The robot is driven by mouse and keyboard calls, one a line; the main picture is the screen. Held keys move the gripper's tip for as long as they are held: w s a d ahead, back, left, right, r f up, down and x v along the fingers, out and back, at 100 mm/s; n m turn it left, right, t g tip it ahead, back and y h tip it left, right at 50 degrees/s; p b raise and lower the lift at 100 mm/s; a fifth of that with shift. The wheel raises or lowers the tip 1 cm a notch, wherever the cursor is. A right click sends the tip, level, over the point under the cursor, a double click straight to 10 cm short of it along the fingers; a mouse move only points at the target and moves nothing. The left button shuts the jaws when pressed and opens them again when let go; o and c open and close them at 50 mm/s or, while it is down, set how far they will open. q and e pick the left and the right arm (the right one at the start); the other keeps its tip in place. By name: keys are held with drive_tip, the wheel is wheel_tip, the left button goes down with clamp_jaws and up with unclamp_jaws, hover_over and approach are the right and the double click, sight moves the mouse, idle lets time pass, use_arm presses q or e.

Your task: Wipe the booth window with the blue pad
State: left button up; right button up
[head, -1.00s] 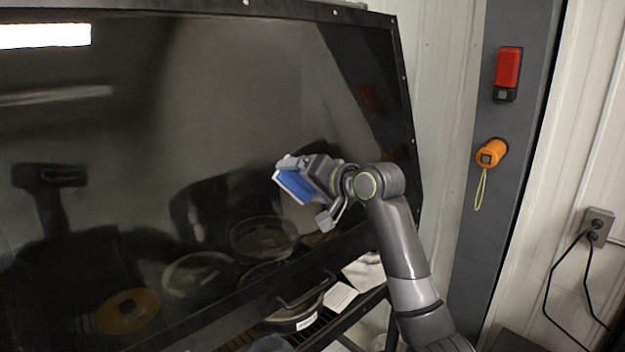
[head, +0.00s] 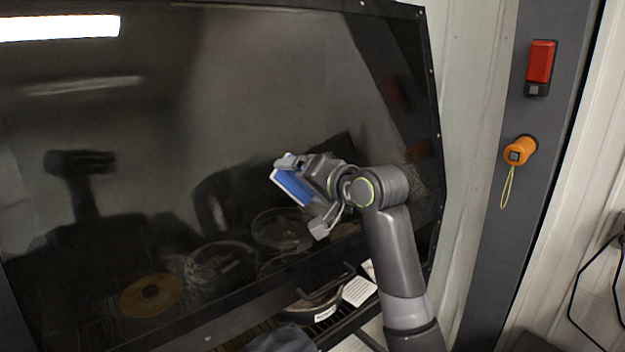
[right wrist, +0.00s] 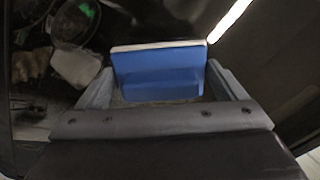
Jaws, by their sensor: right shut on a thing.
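The booth window (head: 230,100) is a large dark, shiny pane in a black frame, filling the left and middle of the head view. My right gripper (head: 305,185) is in front of its right-hand part, shut on the blue pad (head: 291,187). The pad has a white face turned towards the glass. In the right wrist view the blue pad (right wrist: 160,72) sits between the two fingers, with its pale edge at the far side. I cannot tell whether the pad touches the glass. My left gripper is not in view.
Round pans or discs (head: 220,268) show through or behind the lower glass. A handle bar (head: 322,290) and a white paper (head: 358,291) are below the window. A grey post (head: 535,170) at the right carries a red device (head: 540,62) and an orange one (head: 519,150).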

sight(272, 187)
drive_tip(key=shift+s+a, duration=0.75)
drive_tip(key=shift+a, duration=0.35)
drive_tip(key=shift+s+a, duration=0.75)
drive_tip(key=shift+a, duration=0.35)
drive_tip(key=shift+d, duration=0.15)
drive_tip(key=shift+v, duration=2.85)
drive_tip(key=shift+v, duration=1.55)
drive_tip(key=shift+w, duration=0.1)
